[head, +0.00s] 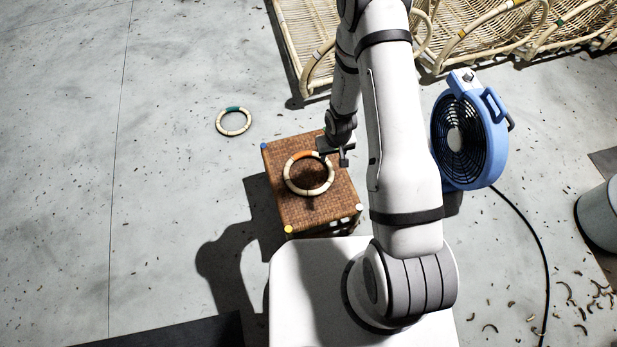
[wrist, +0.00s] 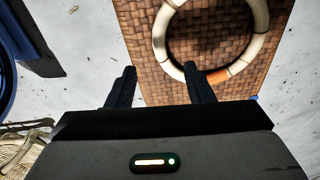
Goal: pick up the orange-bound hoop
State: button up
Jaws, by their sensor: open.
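The orange-bound hoop (head: 289,181) is a pale rattan ring with one orange-wrapped stretch. It lies on top of a brown woven box (head: 283,213) in the head view. In the wrist view the hoop (wrist: 256,44) is partly cut off at the top, with its orange binding (wrist: 221,74) near my right-hand finger. My gripper (head: 335,157) is at the far right edge of the hoop in the head view. In the wrist view my gripper (wrist: 157,82) is open and nothing is between its fingers. The right finger overlaps the hoop's near edge in the picture; I cannot tell whether they touch.
A second hoop with green binding (head: 234,132) lies on the floor left of the box. A blue fan (head: 476,135) stands to the right, its black cable (head: 533,235) trailing. Rattan frames (head: 478,32) stand at the back. A grey bin (head: 600,215) is far right. The left floor is mostly clear.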

aim_at(330, 167)
jog(key=f+b, duration=0.1)
jog(key=f, duration=0.1)
jog(key=f+b, duration=0.1)
jog(key=f, duration=0.2)
jog(key=f+b, duration=0.2)
jog(key=f, duration=0.1)
jog(key=shift+w+a+f, duration=0.1)
jog(key=shift+w, duration=0.2)
grip_shut()
